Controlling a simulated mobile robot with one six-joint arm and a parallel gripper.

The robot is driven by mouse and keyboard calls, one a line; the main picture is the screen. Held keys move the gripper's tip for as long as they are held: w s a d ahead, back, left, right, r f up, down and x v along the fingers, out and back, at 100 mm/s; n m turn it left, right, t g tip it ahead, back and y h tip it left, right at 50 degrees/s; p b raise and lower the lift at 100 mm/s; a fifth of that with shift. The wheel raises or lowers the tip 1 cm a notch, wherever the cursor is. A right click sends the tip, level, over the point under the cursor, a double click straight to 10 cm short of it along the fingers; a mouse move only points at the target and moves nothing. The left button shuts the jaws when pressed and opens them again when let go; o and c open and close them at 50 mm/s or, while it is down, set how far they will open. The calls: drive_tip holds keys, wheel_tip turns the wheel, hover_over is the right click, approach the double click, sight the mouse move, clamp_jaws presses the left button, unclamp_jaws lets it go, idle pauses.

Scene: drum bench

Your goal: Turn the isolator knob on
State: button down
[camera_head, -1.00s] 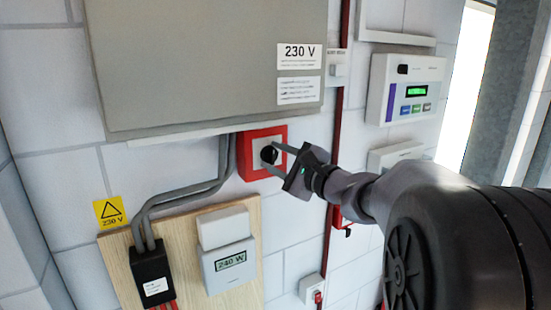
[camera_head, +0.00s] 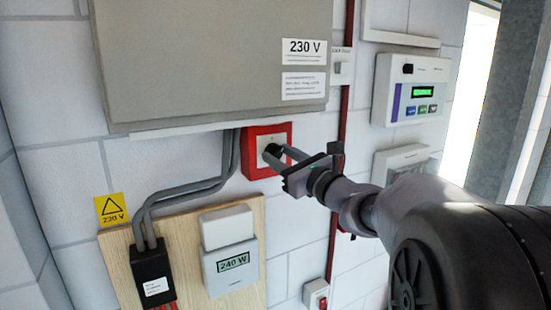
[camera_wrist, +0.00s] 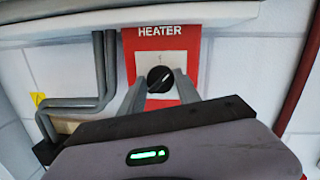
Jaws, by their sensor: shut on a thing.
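The isolator knob (camera_wrist: 160,79) is a round black knob on a white plate in a red housing (camera_wrist: 187,42) labelled HEATER. Its pale pointer line slants up to the right in the wrist view. In the head view, the knob (camera_head: 267,153) is partly hidden by my fingers, and the red housing (camera_head: 251,167) sits below the grey cabinet. My gripper (camera_wrist: 160,84) has one finger on each side of the knob and is shut on it. The fingertips also reach the knob in the head view (camera_head: 273,154).
The grey cabinet (camera_head: 200,65) overhangs just above the housing. Grey conduits (camera_head: 185,192) run close on its left. A wooden board (camera_head: 190,278) carries a 240 W meter (camera_head: 232,265) below. A red pipe (camera_head: 341,110) and a control panel (camera_head: 411,88) are on the right.

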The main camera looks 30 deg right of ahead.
drive_tip(key=m+p, duration=0.1)
drive_tip(key=m, duration=0.4)
drive_tip(key=shift+h, duration=0.3)
drive_tip(key=shift+a+f+m+t+h+p, duration=0.15)
drive_tip(key=shift+m+h+p, duration=0.3)
drive_tip(key=shift+m, duration=0.75)
drive_tip(key=shift+d+m+t+h+p, duration=0.2)
drive_tip(key=shift+m+p, duration=0.45)
drive_tip(key=shift+m, duration=0.85)
drive_tip(key=c, duration=0.9)
unclamp_jaws()
drive_tip(key=shift+s, duration=0.1)
drive_tip(key=s+f+b, duration=0.1)
drive_tip(key=s, duration=0.4)
drive_tip(key=s+b, duration=0.1)
drive_tip(key=s, duration=0.5)
drive_tip(key=s+f+b, duration=0.1)
drive_tip(key=s, duration=0.5)
drive_tip(key=shift+d+f+b, duration=0.15)
drive_tip(key=shift+f+b, duration=0.2)
drive_tip(key=shift+b, duration=0.05)
drive_tip(key=shift+f, duration=0.1)
